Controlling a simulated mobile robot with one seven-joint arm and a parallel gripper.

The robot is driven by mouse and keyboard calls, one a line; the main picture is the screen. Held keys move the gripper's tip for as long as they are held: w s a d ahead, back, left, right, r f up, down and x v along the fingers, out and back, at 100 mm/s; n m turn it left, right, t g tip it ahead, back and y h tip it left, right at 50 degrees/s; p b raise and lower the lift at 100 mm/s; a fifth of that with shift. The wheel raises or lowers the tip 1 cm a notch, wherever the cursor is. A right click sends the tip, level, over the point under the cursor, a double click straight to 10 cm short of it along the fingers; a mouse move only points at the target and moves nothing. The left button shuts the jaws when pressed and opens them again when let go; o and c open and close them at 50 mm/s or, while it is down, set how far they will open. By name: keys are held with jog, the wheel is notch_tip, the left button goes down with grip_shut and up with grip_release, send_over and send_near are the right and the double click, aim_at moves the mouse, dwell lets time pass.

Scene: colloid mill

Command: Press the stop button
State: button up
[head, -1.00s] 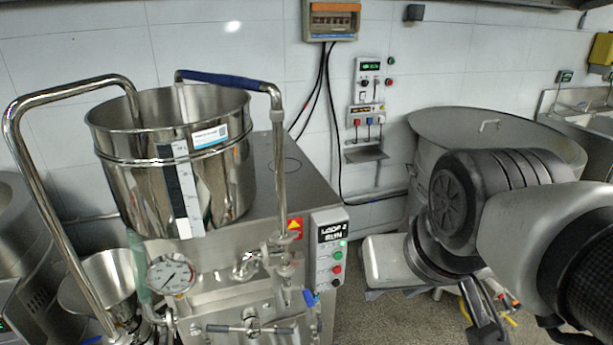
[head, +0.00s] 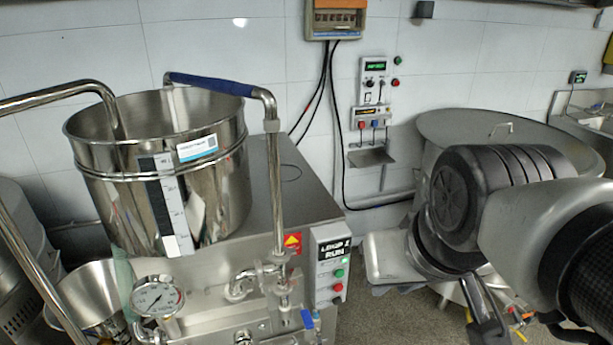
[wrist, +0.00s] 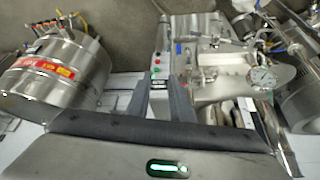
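The mill's control panel (head: 331,262) is on the right front of the steel machine. Its display (head: 335,249) reads RUN, with a lit green lamp below. A green button (head: 340,273) sits above a red button (head: 338,287), which looks like the stop button; I cannot read its label. My gripper (head: 486,318) is right of the panel in the head view, apart from it and partly cut off. In the wrist view, my gripper (wrist: 160,78) has its two fingers apart with nothing between them, and the panel (wrist: 163,62) appears beyond the tips.
A steel hopper (head: 165,200) with a curved pipe tops the machine. A pressure gauge (head: 158,297) and valve fittings (head: 262,280) are at its front. A wall control box (head: 374,72) has another red button. A large steel vat (head: 470,125) stands at right. Floor shows between machine and vat.

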grip_shut()
dwell(1.4)
